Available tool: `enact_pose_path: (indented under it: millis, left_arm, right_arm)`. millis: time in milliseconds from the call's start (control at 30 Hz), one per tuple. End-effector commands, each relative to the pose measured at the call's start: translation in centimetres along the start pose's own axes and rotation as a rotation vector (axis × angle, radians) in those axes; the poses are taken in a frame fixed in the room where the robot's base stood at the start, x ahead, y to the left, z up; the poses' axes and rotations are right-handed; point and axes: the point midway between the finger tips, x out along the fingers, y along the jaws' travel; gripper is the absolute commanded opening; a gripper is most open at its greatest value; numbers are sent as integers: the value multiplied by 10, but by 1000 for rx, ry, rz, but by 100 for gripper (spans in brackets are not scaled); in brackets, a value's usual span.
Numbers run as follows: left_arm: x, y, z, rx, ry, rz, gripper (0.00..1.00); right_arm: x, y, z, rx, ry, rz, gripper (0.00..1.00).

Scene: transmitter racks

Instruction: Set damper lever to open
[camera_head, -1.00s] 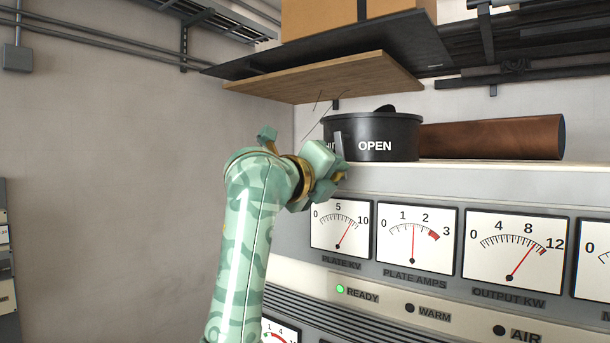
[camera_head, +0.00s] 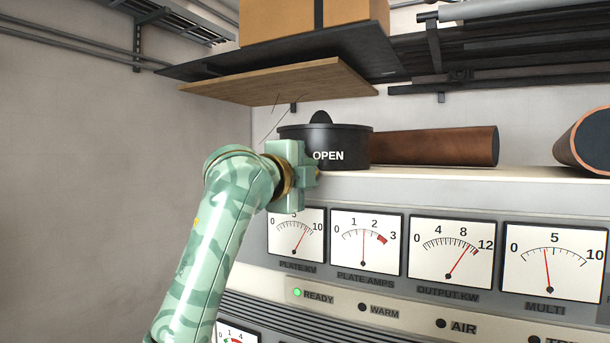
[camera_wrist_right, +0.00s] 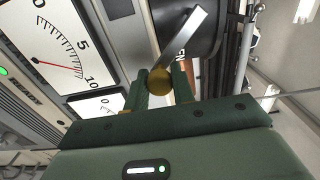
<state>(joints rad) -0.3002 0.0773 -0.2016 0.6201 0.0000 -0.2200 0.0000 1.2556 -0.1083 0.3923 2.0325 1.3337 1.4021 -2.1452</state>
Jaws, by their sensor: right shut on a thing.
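The damper is a black round drum (camera_head: 355,140) on the shelf above the meters, with a white OPEN label (camera_head: 328,156) on its front. Its flat silver lever (camera_wrist_right: 183,32) shows in the right wrist view and ends in a brass knob (camera_wrist_right: 159,82). My right gripper (camera_head: 313,178) is at the drum's lower front, just left of the label and overlapping it closely. In the wrist view its green fingers (camera_wrist_right: 166,84) are shut around the knob. In the head view the gripper hides the lever, so its exact setting cannot be told. My left gripper is not in view.
Below the shelf stands a panel with several meters (camera_head: 451,247) and a lit green lamp (camera_head: 297,293). A copper-coloured cylinder (camera_head: 440,146) lies right of the drum.

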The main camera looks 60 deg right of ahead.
Motion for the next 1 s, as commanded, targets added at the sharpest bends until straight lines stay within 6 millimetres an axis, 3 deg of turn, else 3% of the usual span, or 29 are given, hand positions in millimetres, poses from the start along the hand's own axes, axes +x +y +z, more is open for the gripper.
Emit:
enact_pose_path:
  millis: [467,500,567,867,1000]
  left_arm:
    - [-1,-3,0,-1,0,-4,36]
    - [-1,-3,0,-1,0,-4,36]
    - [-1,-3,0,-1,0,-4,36]
    - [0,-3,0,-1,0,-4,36]
    - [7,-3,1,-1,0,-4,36]
  right_arm:
    - [0,-3,-1,-11,0,-5,0]
    - [0,-3,-1,-11,0,-5,30]
    - [0,-3,-1,-11,0,-5,47]
    - [-1,-2,0,-12,0,-2,47]
    - [-15,1,0,-11,-3,-2,47]
